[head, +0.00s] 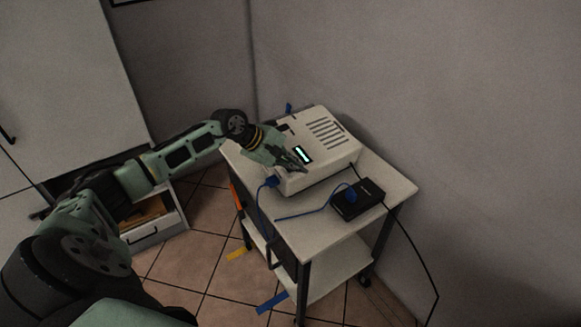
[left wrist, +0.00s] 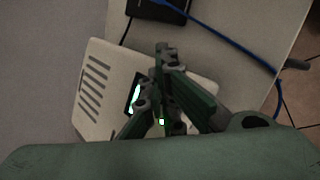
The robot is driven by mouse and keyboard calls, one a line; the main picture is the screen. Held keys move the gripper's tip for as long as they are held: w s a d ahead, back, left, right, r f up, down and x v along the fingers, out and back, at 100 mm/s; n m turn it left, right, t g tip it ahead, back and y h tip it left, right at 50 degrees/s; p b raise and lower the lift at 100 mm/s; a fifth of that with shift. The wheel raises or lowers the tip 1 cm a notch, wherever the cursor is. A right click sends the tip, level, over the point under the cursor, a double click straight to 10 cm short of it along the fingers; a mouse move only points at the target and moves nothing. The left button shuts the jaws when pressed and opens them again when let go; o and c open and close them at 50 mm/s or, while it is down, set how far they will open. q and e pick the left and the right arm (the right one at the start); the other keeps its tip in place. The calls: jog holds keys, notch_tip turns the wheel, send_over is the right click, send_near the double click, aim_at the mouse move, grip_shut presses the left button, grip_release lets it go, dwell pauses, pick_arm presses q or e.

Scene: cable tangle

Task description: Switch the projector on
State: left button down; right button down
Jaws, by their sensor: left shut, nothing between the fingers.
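The projector (head: 338,152) is a white box with vent slots, lying on the top of a small trolley. Its small display (head: 303,154) is lit pale cyan. The projector also shows in the left wrist view (left wrist: 92,107), with the lit display (left wrist: 136,96) partly behind a finger. A small bright spot (left wrist: 162,121) shows between the fingers; I cannot tell what it is. My left gripper (head: 301,168) is shut and empty over the projector's front part, beside the display. I cannot tell whether its tips touch the casing. My right gripper is out of view.
The trolley top (head: 300,235) also bears a black box (head: 357,198) and a blue cable (head: 308,211). A black cable (head: 421,254) hangs off the right side to the floor. Walls stand close behind. An open drawer (head: 158,232) is at the left.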

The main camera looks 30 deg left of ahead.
aim_at(297, 178)
pick_arm(q)
jog(key=shift+d+r, duration=0.1)
jog(key=shift+r, duration=0.65)
jog(key=r+p, duration=0.1)
jog(key=r, duration=0.2)
jog(key=r+p, duration=0.1)
jog(key=r, duration=0.1)
jog(key=shift+s+d+p, duration=0.2)
jog(key=shift+d+p, duration=0.15)
jog(key=shift+d, duration=0.05)
dwell(0.4)
